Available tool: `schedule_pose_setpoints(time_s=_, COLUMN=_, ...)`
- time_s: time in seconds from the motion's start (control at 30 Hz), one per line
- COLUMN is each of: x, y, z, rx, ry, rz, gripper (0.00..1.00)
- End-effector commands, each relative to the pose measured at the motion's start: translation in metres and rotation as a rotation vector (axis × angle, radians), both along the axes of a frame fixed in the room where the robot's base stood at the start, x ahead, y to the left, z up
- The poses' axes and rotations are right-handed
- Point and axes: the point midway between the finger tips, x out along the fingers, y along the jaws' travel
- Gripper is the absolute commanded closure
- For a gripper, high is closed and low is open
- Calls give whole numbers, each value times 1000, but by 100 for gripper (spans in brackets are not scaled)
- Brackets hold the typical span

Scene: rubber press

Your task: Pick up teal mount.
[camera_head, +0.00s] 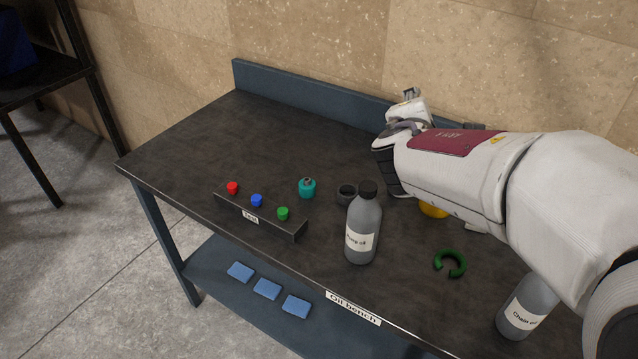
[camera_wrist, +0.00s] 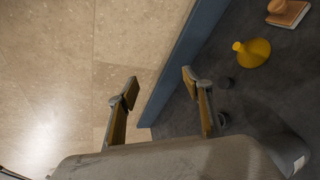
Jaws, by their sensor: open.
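The teal mount (camera_head: 307,188) stands on the dark bench top, just behind the rack with coloured knobs. It is a small teal cylinder with a grey metal piece on top. I cannot make it out in the wrist view. My gripper (camera_wrist: 160,85) is open and empty, its two fingers spread apart with wall and bench edge behind them. In the head view my gripper (camera_head: 411,93) is at the back of the bench, up and to the right of the teal mount and well apart from it. My wrist partly hides it there.
A grey bottle (camera_head: 362,235) and a dark ring (camera_head: 347,194) stand right of the mount. The knob rack (camera_head: 262,218) is in front. A green open ring (camera_head: 450,264) and another bottle (camera_head: 528,308) are farther right. A yellow funnel (camera_wrist: 255,52) is partly hidden by my arm in the head view.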

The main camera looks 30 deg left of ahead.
Motion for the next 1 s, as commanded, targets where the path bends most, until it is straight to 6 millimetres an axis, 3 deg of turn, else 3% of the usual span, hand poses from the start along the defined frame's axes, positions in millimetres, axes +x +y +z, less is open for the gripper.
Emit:
schedule_pose_setpoints(time_s=0.03, x=-3, y=24, z=-9, rx=-39, ry=-11, rz=53, gripper=50)
schedule_pose_setpoints(time_s=0.2, x=-15, y=87, z=-43, rx=-199, ry=-61, rz=221, gripper=50)
schedule_pose_setpoints(time_s=0.5, x=-50, y=168, z=-119, rx=-494, ry=-160, rz=476, gripper=50)
schedule_pose_setpoints(time_s=0.8, x=-82, y=193, z=-206, rx=-834, ry=-285, rz=637, gripper=50)
schedule_pose_setpoints(time_s=1.0, x=-93, y=198, z=-232, rx=-939, ry=-331, rz=687, gripper=50)
